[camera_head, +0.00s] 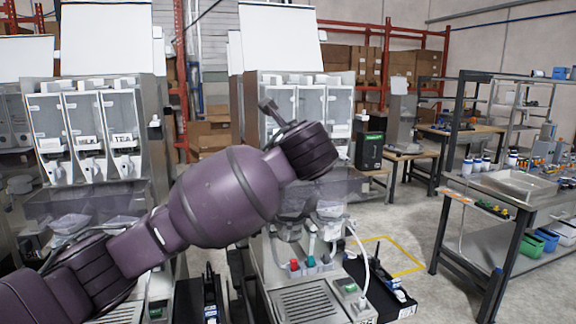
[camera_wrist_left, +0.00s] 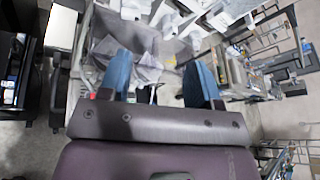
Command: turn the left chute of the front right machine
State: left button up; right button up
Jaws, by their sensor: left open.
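The front right machine (camera_head: 318,297) stands in the middle of the head view, with clear upright canisters above and a grated tray at its base. My purple left arm crosses in front of it and hides much of its middle, including most of the chute area. Greyish chute parts (camera_head: 328,208) show below the arm. My right gripper is not in view.
Another dispenser machine (camera_head: 95,130) stands at the left. A black box-like unit (camera_head: 370,142) stands behind on the right. A metal workbench (camera_head: 493,196) with a tray and bins is at the right. Open floor (camera_head: 425,235) lies between bench and machine.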

pick_arm(q)
jog(key=w+a+f+g+y+p, duration=0.1)
jog(key=w+a+f+y+p, duration=0.1)
jog(key=w+f, duration=0.3)
jog(key=w+a, duration=0.1)
jog(key=w, duration=0.3)
jog(key=shift+w+a+f+n, duration=0.15)
jog(key=shift+w+a+n, duration=0.05)
jog(key=shift+w+n, duration=0.2)
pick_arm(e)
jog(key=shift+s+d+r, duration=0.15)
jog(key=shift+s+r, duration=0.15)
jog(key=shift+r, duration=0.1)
pick_arm(q)
jog(key=shift+c, duration=0.3)
jog(key=c, duration=0.9)
jog(key=shift+o, duration=0.2)
jog(key=shift+s, duration=0.1)
